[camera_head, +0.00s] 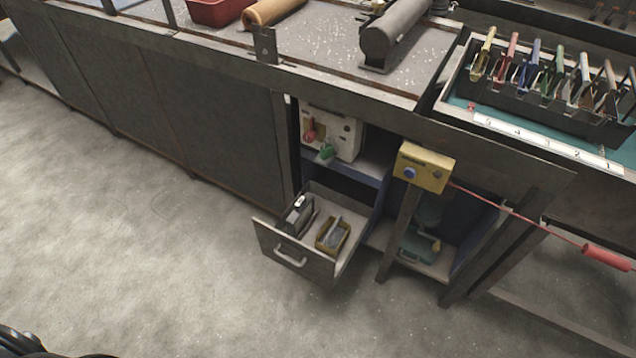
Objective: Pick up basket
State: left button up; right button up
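A small yellow basket (331,238) with a pale handle across it and grey contents sits inside the open drawer (291,258). A dark grey object (297,215) with a raised handle is beside it in the drawer, on its left. A red open bin (217,11) stands on the worktop at the top left, cut by the picture edge. Neither of my grippers can be made out. Only a black rounded part, likely mine, shows at the bottom left corner.
The long workbench (190,110) runs across the back. A yellow control box (424,168) juts out right of the drawer, and a red-handled cord (610,257) hangs at the right. A rack of coloured tools (560,95) is at the upper right. The floor in front is clear.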

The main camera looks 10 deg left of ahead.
aim_at(329, 240)
jog(key=i+l+u, duration=0.15)
jog(key=l, duration=0.25)
jog(key=i+l+u, duration=0.15)
jog(key=l, duration=0.3)
jog(key=i+l+u, duration=0.15)
jog(key=l, duration=0.3)
jog(key=l+u, duration=0.15)
jog(key=l, duration=0.3)
jog(key=i, duration=0.05)
